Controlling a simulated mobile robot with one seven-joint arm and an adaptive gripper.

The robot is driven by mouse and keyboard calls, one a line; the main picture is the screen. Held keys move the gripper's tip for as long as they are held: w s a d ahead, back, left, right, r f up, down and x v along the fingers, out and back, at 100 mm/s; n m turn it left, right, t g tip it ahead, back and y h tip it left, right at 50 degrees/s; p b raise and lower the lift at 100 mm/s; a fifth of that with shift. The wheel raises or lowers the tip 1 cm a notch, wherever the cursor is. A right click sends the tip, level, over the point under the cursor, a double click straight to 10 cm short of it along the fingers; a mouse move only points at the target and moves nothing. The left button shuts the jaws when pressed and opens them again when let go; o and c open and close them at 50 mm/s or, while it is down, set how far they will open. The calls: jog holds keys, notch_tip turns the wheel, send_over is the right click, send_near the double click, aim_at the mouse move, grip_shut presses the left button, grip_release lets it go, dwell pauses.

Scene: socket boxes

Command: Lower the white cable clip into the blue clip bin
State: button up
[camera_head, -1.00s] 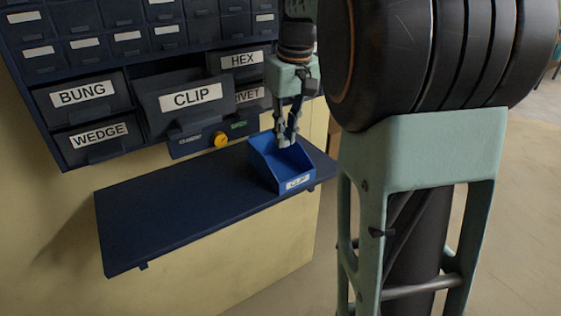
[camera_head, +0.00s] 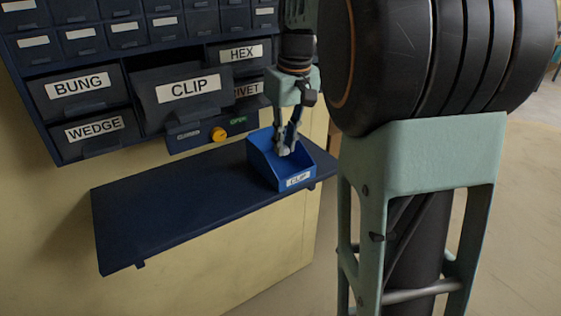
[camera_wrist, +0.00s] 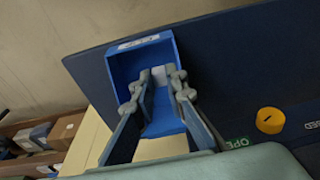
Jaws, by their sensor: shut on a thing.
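The blue clip bin (camera_head: 267,170) with a CLIP label stands at the right end of the dark blue shelf. It also shows in the wrist view (camera_wrist: 125,66). My gripper (camera_head: 286,149) points down into the bin's open top, its fingertips below the upper rim. In the wrist view my gripper (camera_wrist: 159,84) is shut on a small whitish piece, the white cable clip (camera_wrist: 158,76), with the blue bin floor and walls around it. The fingers hide most of the clip in the head view. I cannot tell whether it touches the bin floor.
The shelf (camera_head: 170,215) is bare left of the bin. Above it is a drawer cabinet, with the CLIP drawer (camera_head: 185,115) pulled out. A panel with a yellow knob (camera_head: 218,134) sits close behind the bin. Boxes (camera_wrist: 45,135) show at left in the wrist view.

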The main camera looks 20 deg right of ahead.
aim_at(285, 167)
jog(key=shift+f+b, duration=1)
jog(key=shift+f, duration=0.8)
jog(key=shift+f+b, duration=1.15)
jog(key=shift+f, duration=0.65)
dwell(0.3)
jog(key=o, duration=0.8)
jog(key=shift+r, duration=0.15)
